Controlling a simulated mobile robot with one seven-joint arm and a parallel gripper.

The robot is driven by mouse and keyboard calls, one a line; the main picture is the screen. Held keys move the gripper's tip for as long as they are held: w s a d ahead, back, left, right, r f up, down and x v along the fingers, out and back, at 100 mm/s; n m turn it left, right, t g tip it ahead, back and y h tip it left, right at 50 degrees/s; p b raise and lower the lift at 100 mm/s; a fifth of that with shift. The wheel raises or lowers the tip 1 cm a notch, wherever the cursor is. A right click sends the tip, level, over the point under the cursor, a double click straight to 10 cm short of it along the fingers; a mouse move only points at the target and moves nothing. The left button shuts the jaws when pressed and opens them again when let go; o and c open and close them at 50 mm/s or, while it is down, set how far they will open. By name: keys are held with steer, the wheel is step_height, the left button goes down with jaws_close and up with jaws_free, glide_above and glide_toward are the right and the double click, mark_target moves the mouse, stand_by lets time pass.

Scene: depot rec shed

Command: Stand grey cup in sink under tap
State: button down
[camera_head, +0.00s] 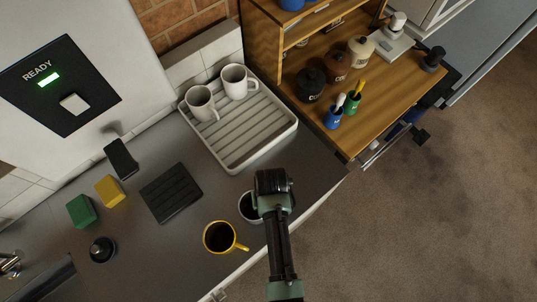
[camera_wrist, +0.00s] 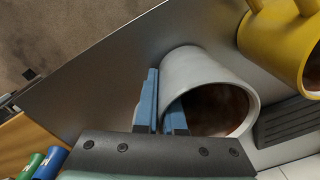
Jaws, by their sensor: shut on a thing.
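The grey cup (camera_head: 246,209) stands on the dark grey counter near its front edge, partly hidden by my arm in the head view. In the wrist view the grey cup (camera_wrist: 193,67) has a dark brown inside. My gripper (camera_wrist: 165,88) is shut on its wall, one blue finger inside the rim and one outside. In the head view my gripper (camera_head: 259,203) hides its own fingertips. The tap (camera_head: 10,263) shows at the lower left edge. The sink (camera_head: 48,283) is a dark recess beside it, mostly cut off.
A yellow mug (camera_head: 219,237) stands close beside the grey cup. A drying tray (camera_head: 228,162) holds two pale mugs behind. A black mat (camera_head: 171,192), yellow sponge (camera_head: 110,190), green block (camera_head: 81,210) and black round object (camera_head: 102,249) lie towards the sink.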

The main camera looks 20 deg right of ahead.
steer(key=shift+w+f, duration=0.1)
steer(key=shift+f, duration=0.1)
steer(key=shift+f, duration=0.15)
steer(key=c, duration=1)
jaws_free()
